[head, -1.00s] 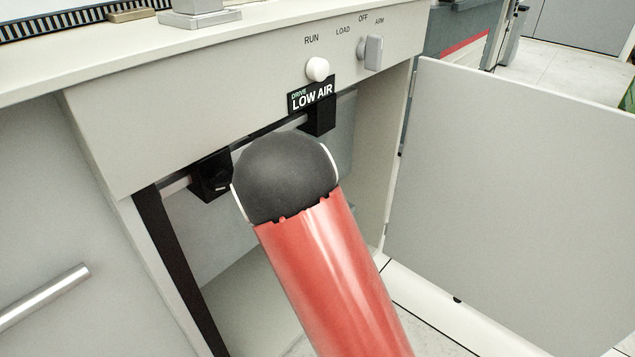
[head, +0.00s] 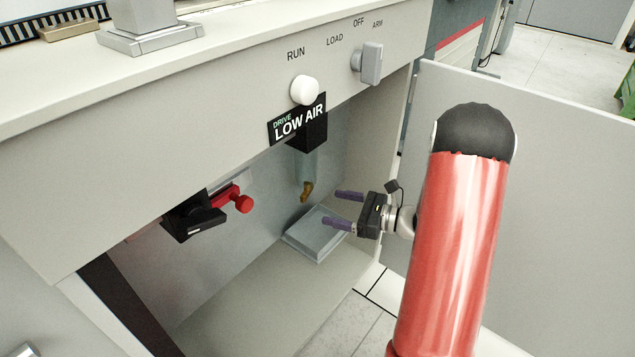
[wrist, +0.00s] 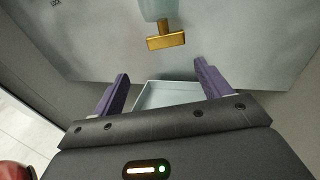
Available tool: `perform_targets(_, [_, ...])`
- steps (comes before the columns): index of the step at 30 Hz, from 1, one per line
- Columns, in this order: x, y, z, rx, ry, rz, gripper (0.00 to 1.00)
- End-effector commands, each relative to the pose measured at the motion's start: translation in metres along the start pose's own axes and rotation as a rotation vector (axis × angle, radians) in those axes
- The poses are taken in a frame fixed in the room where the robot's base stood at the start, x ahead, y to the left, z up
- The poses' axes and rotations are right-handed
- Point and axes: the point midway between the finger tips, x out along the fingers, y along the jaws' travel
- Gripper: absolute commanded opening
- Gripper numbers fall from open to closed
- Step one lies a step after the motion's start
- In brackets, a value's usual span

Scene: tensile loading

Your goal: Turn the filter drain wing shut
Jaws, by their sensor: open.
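The filter drain wing is a small brass piece (head: 307,190) at the bottom of a translucent filter bowl (head: 305,165) inside the open cabinet. In the wrist view the brass wing (wrist: 166,41) lies crosswise, slightly tilted, under the bowl (wrist: 158,10). My gripper (head: 338,208) is open and empty, to the right of and slightly below the wing in the head view. In the wrist view its purple fingers (wrist: 160,85) point toward the wing, which lies beyond the fingertips and between their lines. They are apart from it.
A grey tray (head: 317,234) sits on the cabinet floor below the bowl. A red-handled valve (head: 236,199) is to the left. The panel above carries a white knob (head: 304,90) and a LOW AIR sign (head: 298,121). The open door (head: 560,200) stands right of my arm.

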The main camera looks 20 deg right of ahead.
Motion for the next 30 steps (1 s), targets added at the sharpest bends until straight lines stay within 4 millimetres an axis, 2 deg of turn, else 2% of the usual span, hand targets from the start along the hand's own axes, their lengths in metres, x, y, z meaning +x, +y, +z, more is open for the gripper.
perform_targets(2, [-0.009,-0.005,0.008,0.020,-0.057,-0.021,0.76])
perform_targets(5, [-0.007,-0.007,0.013,0.026,-0.084,-0.027,0.76])
perform_targets(18, [0.056,-0.008,0.017,0.025,-0.080,-0.025,0.76])
perform_targets(22, [0.064,-0.008,0.018,0.025,-0.080,-0.027,0.76])
perform_targets(30, [0.066,-0.009,0.018,0.025,-0.080,-0.027,0.76])
